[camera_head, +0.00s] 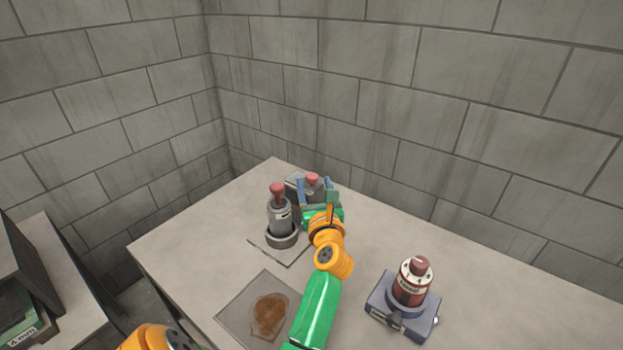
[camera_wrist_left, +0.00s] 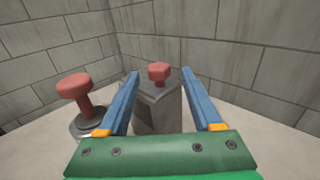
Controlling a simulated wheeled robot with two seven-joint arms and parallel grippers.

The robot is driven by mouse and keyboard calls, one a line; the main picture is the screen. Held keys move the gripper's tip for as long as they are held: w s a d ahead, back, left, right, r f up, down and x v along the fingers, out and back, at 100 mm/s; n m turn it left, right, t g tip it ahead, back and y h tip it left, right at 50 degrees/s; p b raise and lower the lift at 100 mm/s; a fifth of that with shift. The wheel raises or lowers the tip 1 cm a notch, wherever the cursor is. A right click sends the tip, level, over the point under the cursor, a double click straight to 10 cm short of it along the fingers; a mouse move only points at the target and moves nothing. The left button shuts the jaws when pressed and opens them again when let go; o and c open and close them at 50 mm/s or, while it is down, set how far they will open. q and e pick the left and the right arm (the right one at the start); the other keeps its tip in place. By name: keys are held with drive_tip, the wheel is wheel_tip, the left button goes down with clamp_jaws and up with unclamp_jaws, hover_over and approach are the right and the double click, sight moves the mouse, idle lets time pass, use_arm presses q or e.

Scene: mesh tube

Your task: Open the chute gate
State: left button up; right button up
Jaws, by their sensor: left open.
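A grey block with a red knob (camera_head: 312,179) stands near the back corner of the table; I cannot tell for sure that it is the chute gate. In the left wrist view its red knob (camera_wrist_left: 159,72) and grey body (camera_wrist_left: 158,108) show between my fingers. My left gripper (camera_head: 317,190) is open, with one blue finger on each side of the knob. The fingers look apart from the knob, and contact with the block cannot be told. In the head view my gripper and arm hide the block's lower part. My right gripper is not in view.
A grey cylinder (camera_head: 280,219) with a red knob stands close left of my gripper. A dark red cylinder (camera_head: 412,285) on a blue-grey base (camera_head: 403,318) stands at right. A plate with a brown stain (camera_head: 269,315) lies in front. Block walls (camera_head: 360,90) close off the back.

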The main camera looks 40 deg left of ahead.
sight(304, 178)
use_arm(q)
drive_tip(key=x, duration=0.6)
drive_tip(key=shift+a+r, duration=0.1)
drive_tip(key=shift+s, duration=0.1)
clamp_jaws()
idle(1.1)
